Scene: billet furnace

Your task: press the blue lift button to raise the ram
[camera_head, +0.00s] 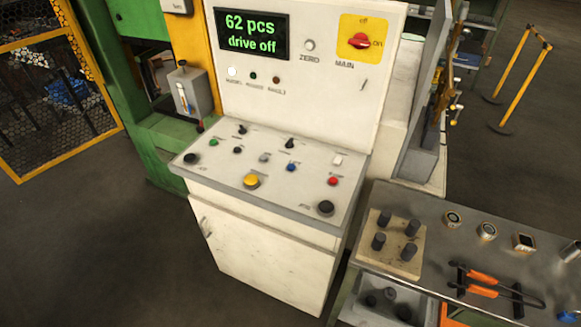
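The blue button (291,167) sits on the sloped white control desk (225,165), right of centre. A grey button (264,157) is to its left and a red button (333,181) to its right. A larger yellow button (251,181) is in front and to the left. The small labels on the desk are too blurred to read. The display (252,34) above the desk reads "62 pcs" and "drive off". My gripper is not in view, and nothing covers the blue button.
A red rotary main switch (360,41) on a yellow plate is on the upright panel. A side table (440,275) with black cylinders, gauges and orange-handled tongs stands at the right. A yellow-framed mesh guard (60,110) stands at the left. The floor in front left is clear.

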